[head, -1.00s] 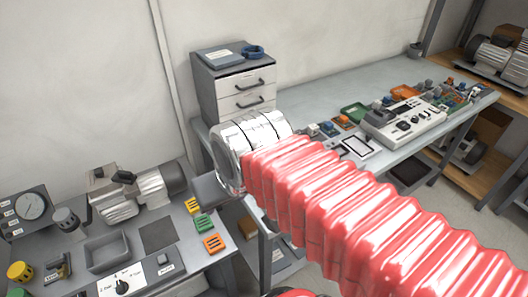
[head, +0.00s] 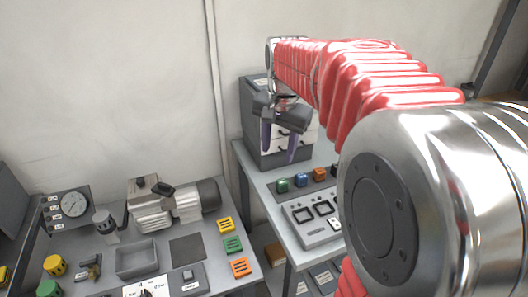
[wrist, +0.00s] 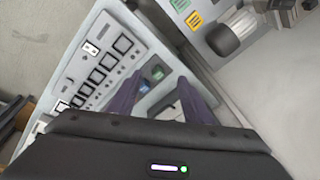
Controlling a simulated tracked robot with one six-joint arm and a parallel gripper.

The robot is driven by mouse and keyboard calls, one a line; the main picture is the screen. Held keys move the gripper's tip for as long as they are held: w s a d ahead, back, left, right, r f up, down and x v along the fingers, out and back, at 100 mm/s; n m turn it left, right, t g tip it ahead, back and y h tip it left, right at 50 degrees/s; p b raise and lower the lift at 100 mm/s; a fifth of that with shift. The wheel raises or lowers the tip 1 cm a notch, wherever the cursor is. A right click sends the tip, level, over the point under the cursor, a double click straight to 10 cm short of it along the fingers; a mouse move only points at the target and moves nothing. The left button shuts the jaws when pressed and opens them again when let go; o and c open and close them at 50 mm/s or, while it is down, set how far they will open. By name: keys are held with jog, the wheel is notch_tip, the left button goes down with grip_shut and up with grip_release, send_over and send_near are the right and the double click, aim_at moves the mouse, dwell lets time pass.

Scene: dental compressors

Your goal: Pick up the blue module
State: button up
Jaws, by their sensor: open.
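The blue module (head: 302,180) is a small block on the bench at the right, between a green module (head: 283,186) and an orange module (head: 319,175). My gripper (head: 278,155) has purple fingers, spread apart and pointing down, empty. In the head view it is above and left of the blue module, in front of the drawer unit. In the wrist view, my gripper (wrist: 158,84) frames the modules between its fingers.
A grey panel (head: 318,238) with square sockets lies in front of the modules. The drawer unit (head: 256,120) stands behind my gripper. A lower bench at left holds a pump (head: 151,210), a grey tray (head: 137,272), and yellow, green and orange slotted blocks. My arm hides the right bench's far part.

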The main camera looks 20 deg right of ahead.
jog(key=w+d+f+m+g, duration=0.1)
jog(key=w+d+f+m, duration=0.3)
jog(key=d, duration=0.3)
jog(key=m+g, duration=0.1)
jog(key=m, duration=0.3)
send_over(302, 175)
notch_tip(302, 175, down, 4)
jog(key=shift+f+y, duration=0.1)
jog(key=shift+y, duration=0.2)
jog(key=shift+f, duration=4.15)
jog(key=shift+f, duration=2.75)
grip_shut()
